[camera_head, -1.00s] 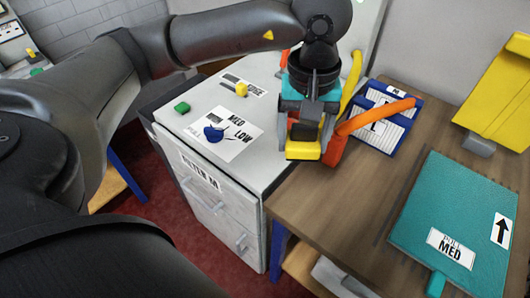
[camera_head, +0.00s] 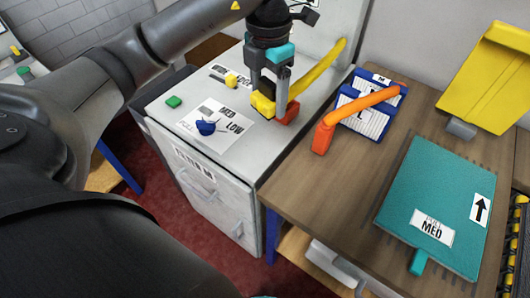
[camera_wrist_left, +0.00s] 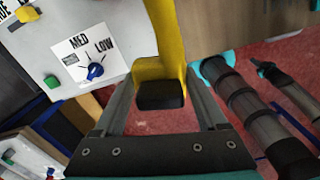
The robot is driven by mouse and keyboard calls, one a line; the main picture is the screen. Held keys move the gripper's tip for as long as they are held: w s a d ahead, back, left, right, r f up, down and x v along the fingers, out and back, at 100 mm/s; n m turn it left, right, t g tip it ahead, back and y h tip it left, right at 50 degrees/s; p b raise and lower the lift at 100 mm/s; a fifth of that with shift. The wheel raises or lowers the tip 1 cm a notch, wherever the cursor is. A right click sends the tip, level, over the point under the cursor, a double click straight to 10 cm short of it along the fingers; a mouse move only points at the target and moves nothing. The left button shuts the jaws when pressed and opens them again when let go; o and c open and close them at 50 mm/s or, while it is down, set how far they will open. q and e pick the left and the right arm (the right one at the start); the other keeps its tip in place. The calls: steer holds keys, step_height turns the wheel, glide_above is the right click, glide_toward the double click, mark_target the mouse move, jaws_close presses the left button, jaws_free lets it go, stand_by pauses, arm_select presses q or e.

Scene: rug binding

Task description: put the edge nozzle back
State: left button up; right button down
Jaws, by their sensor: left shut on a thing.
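A long yellow nozzle-like piece (camera_head: 322,71) with a block-shaped end is in the grasp of my left gripper (camera_head: 268,92), over the right side of the grey cabinet top. In the wrist view, the yellow piece (camera_wrist_left: 160,68) sits between my left gripper's fingers (camera_wrist_left: 161,98), with a black block at its end. A red-orange block (camera_head: 288,116) shows just beside the gripper. A similar orange piece (camera_head: 358,107) lies across the wooden table and a blue-framed box. Which coloured piece is the edge nozzle is not legible. My right gripper is out of view.
The cabinet top (camera_head: 190,94) carries a blue knob (camera_head: 205,128) marked MED and LOW, a green block (camera_head: 173,102) and a yellow knob (camera_head: 231,80). On the table are the blue-framed box (camera_head: 372,104), a teal panel (camera_head: 440,190) and a yellow tray (camera_head: 492,75).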

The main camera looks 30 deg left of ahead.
arm_select(q)
steer(key=shift+a+n, duration=0.3)
steer(key=shift+n, duration=0.8)
steer(key=shift+a+f, duration=0.1)
steer(key=b, duration=0.1)
glide_above(265, 162)
steer(key=shift+n, duration=0.3)
step_height(265, 162, down, 16)
steer(key=shift+r, duration=0.1)
steer(key=shift+f+b, duration=0.4)
steer(key=shift+f, duration=1.55)
steer(key=shift+f, duration=0.2)
steer(key=o, duration=1.4)
